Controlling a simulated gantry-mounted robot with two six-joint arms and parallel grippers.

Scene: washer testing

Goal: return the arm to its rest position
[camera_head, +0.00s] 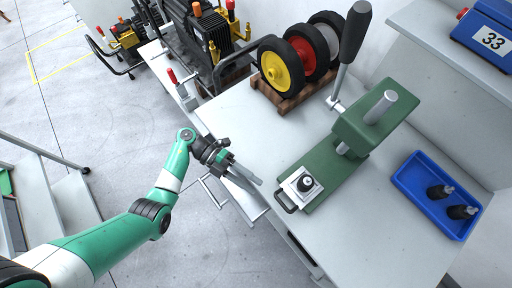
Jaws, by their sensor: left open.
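My left arm (120,228) is green and white and comes in from the lower left. Its gripper (246,178) is open and empty, over the left edge of the workbench. The fingers point right, toward a small white unit with a black knob (301,187), and look apart from it. The right gripper is not in view.
A green press (370,128) with a long lever (352,40) stands on the bench (375,215). A blue tray (418,178) with two dark parts lies at right. Wheels (282,66) stand on a wooden rack behind. Machines stand at the back left. Open floor (85,120) lies left.

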